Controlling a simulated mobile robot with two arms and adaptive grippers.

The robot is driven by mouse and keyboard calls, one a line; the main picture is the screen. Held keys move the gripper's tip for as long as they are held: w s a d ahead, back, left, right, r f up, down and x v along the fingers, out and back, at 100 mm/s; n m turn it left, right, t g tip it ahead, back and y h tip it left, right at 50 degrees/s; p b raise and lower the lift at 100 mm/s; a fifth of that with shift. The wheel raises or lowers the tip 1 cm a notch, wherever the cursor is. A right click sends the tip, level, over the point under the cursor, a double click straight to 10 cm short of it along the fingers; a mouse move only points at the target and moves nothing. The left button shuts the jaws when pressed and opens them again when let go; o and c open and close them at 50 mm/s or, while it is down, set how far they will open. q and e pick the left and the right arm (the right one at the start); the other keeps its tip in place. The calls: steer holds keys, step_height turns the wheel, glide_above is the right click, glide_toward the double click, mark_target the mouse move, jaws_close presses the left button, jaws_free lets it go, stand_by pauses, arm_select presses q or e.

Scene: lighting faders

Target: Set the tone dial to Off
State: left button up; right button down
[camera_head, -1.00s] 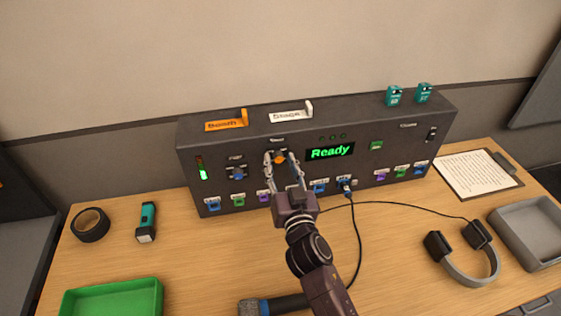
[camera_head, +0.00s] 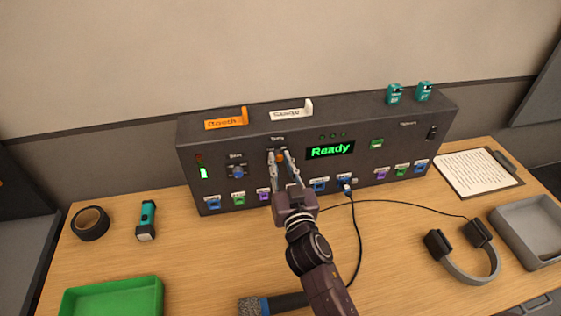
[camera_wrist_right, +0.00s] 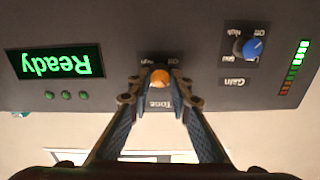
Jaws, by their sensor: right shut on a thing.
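The tone dial is a small orange knob (camera_head: 280,158) on the front of the dark grey panel (camera_head: 225,152). It also shows at the centre of the wrist view (camera_wrist_right: 160,78), which is upside down, next to the label "Tone". My right gripper (camera_head: 279,155) is shut on the dial, with one finger on each side of it. The fingers show on both sides of the dial in the wrist view too. They partly hide the dial's position labels, and its exact setting is unclear. My left gripper is not in view.
A blue gain dial (camera_head: 238,172) sits left of the tone dial. The green "Ready" display (camera_head: 330,151) is to its right. Coloured plugs line the panel's lower edge. A cable (camera_head: 358,225), a microphone (camera_head: 275,304) and headphones (camera_head: 465,262) lie on the table in front.

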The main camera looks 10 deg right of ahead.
steer(key=n, duration=0.5)
steer(key=shift+a, duration=0.1)
steer(key=n, duration=0.4)
steer(key=shift+n, duration=0.3)
steer(key=n, duration=0.4)
steer(key=shift+f+n, duration=0.1)
steer(key=shift+n, duration=0.2)
steer(key=n+p, duration=0.1)
steer(key=n, duration=0.3)
steer(key=shift+a+f, duration=0.1)
steer(key=shift+n, duration=0.4)
steer(key=c, duration=1.8)
jaws_free()
steer(key=shift+s, duration=0.1)
steer(key=shift+o, duration=0.2)
steer(key=s, duration=1.2)
